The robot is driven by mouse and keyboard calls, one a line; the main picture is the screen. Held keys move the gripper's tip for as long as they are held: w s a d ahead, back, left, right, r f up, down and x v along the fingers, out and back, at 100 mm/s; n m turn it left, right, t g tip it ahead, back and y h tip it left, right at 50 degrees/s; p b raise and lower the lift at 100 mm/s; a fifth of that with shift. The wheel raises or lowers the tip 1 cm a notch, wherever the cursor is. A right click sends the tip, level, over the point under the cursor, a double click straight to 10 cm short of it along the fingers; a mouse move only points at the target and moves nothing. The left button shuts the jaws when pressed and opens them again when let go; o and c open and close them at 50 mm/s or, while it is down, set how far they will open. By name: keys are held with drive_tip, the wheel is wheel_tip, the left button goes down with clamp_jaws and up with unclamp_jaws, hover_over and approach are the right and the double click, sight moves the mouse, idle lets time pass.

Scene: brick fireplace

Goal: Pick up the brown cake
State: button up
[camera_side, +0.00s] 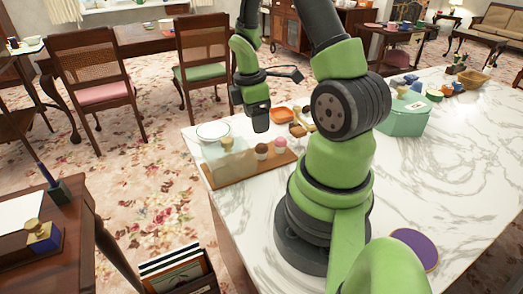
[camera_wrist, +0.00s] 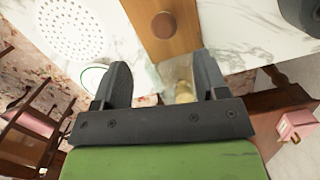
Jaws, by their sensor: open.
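The brown cake (camera_side: 262,152) is a small cupcake with a dark brown top. It stands on a wooden board (camera_side: 226,180) on the white marble counter, left of a pink-topped cake (camera_side: 280,144). My gripper (camera_side: 261,127) hangs above the brown cake in the side view, apart from it. In the wrist view, a round brown top, seemingly the brown cake (camera_wrist: 163,25), lies on the board (camera_wrist: 185,38) beyond the fingertips. My gripper (camera_wrist: 161,75) is open, with nothing held between the fingers.
A clear cover with a gold knob (camera_side: 227,143) stands on the board left of the cakes. A white bowl (camera_side: 213,131) is behind it. An orange dish (camera_side: 283,115) and a green box (camera_side: 405,115) are also on the counter. The right side has free marble.

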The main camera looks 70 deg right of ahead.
sight(261, 145)
drive_tip(key=shift+s+d+f, duration=0.1)
drive_tip(key=shift+s+f, duration=0.1)
drive_tip(key=shift+f, duration=1.25)
drive_tip(key=shift+s+a+f, duration=0.1)
drive_tip(key=shift+s+f, duration=0.1)
drive_tip(key=shift+f, duration=1.25)
drive_tip(key=shift+s+d+f, duration=0.1)
drive_tip(key=shift+s+f, duration=0.1)
drive_tip(key=shift+f, duration=1.25)
drive_tip(key=c, duration=1)
